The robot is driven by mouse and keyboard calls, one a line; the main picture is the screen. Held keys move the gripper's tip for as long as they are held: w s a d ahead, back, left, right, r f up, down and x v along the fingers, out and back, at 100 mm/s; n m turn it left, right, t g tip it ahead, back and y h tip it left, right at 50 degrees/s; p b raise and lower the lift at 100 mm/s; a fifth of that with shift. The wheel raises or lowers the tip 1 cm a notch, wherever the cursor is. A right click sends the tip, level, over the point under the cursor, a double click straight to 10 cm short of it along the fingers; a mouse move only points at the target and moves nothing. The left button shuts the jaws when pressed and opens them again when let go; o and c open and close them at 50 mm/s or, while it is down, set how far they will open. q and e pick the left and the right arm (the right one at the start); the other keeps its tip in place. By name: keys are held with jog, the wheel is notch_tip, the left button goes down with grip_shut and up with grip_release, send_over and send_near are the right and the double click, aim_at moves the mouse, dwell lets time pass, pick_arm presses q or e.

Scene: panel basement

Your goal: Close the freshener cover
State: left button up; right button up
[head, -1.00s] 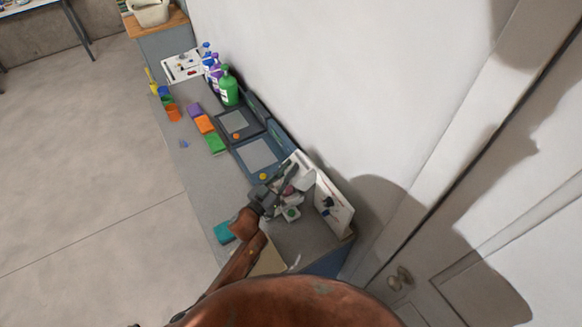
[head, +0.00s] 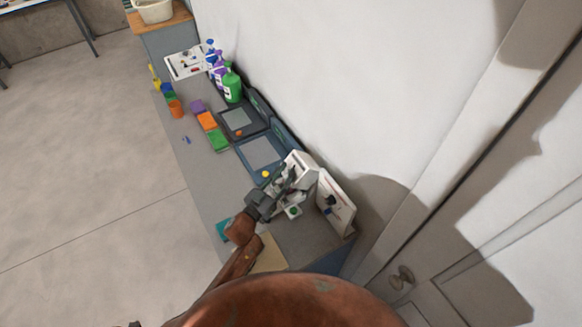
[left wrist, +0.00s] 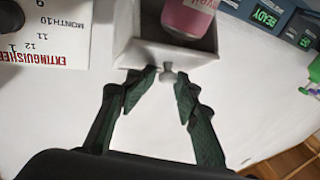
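The white freshener (head: 300,168) stands at the near right end of the counter, partly hidden by my left gripper (head: 283,188). In the left wrist view its white boxy part (left wrist: 150,52) has a small round knob (left wrist: 168,76) on its edge. A pink can (left wrist: 188,14) shows inside that part. My left gripper (left wrist: 165,84) is open, with its two dark fingers on either side of the knob and visible gaps between. I cannot tell whether a finger touches the white part. My right gripper is not in view.
A white panel (head: 335,202) stands right of the freshener, by the wall. Dark blue devices (head: 260,152), sponges (head: 207,121) and bottles (head: 231,84) line the counter. A teal block (head: 223,230) lies near my left arm. A door (head: 440,290) is at right.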

pick_arm(q)
jog(key=r+v, duration=0.1)
jog(key=v, duration=0.8)
jog(key=shift+f, duration=0.35)
jog(key=shift+c, duration=0.7)
